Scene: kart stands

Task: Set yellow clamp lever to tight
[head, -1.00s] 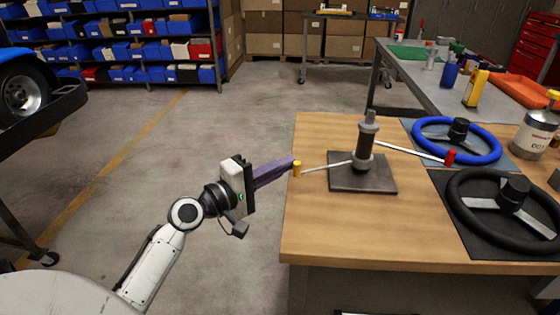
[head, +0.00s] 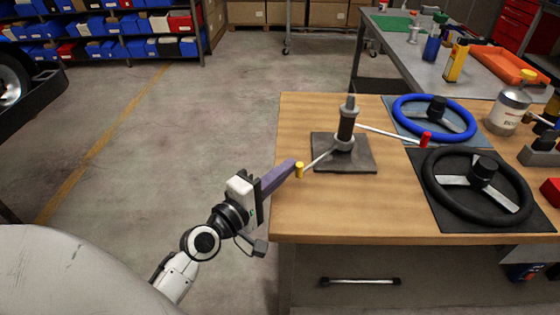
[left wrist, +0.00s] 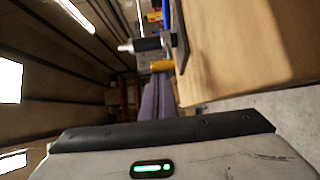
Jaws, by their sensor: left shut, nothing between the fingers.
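The yellow clamp lever (head: 299,171) is a thin silver rod with a yellow knob. It reaches from the dark upright clamp post (head: 346,127) toward the left and near side, with its knob close to the table's left edge. My left gripper (head: 292,165), with purple fingers, is shut and empty. Its fingertips are right beside the knob and appear to touch it from the left. In the left wrist view the yellow knob (left wrist: 171,66) is just past the fingertips (left wrist: 158,84). My right gripper is not in view.
A second lever with a red knob (head: 425,139) points right from the post. The post stands on a dark plate (head: 326,164). Blue (head: 402,120) and black (head: 430,188) steering wheels lie on the right. The floor left of the wooden table (head: 400,228) is clear.

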